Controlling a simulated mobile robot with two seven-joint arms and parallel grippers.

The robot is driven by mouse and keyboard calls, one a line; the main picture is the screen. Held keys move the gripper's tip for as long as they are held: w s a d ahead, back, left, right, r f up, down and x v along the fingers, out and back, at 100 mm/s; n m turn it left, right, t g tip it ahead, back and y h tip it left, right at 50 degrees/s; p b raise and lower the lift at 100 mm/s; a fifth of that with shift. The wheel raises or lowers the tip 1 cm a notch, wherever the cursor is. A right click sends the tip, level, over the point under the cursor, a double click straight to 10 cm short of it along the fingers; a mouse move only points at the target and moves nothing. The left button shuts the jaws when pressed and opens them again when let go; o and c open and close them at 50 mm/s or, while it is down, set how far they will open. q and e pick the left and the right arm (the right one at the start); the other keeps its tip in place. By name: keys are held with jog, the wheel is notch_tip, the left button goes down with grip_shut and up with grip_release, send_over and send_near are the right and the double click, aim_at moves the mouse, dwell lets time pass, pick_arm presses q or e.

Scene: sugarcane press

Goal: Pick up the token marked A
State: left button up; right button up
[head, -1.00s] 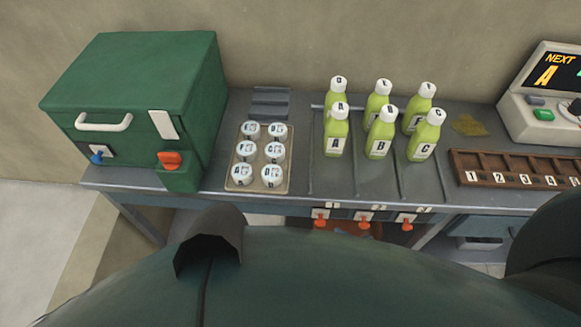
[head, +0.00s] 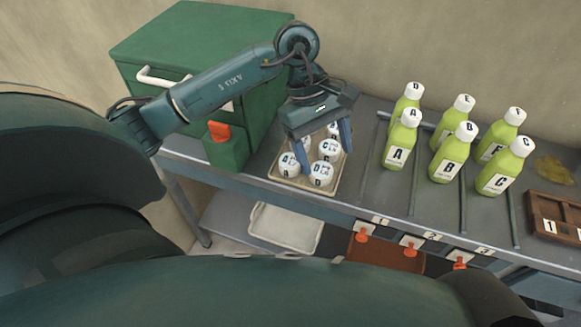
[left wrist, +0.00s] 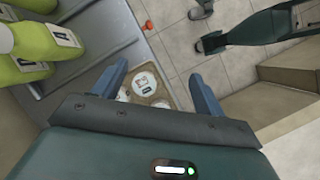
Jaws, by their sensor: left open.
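Several white round tokens stand in a beige tray (head: 277,178) on the bench. In the earlier head view the front-left token bears A. That token A (head: 288,165) now stands at the tray's front-left corner, its letter hard to read. My left gripper (head: 323,155) is open and empty above the tray, fingers pointing down, and hides some rear tokens. In the left wrist view, my left gripper (left wrist: 158,70) has its fingers apart, with white tokens (left wrist: 143,83) partly visible between them. My right gripper is out of view.
A green cabinet (head: 190,40) stands left of the tray. Several green bottles (head: 400,145) with white caps stand in lanes to the right. A brown numbered rack (head: 553,215) lies far right. Orange levers (head: 411,248) line the bench front.

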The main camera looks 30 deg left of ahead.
pick_arm(q)
jog(key=w+a+r+t+y, duration=0.15)
jog(key=a+y, duration=0.25)
jog(key=a, duration=0.5)
jog(key=m, duration=0.1)
send_over(290, 160)
jog(key=shift+g+y, duration=0.25)
jog(key=shift+y, duration=0.05)
notch_tip(290, 160, down, 6)
jog(key=shift+d+f, duration=0.1)
jog(key=shift+f+p, duration=0.3)
jog(key=shift+f, duration=2.7)
jog(key=shift+c, duration=0.3)
jog(key=c, duration=1)
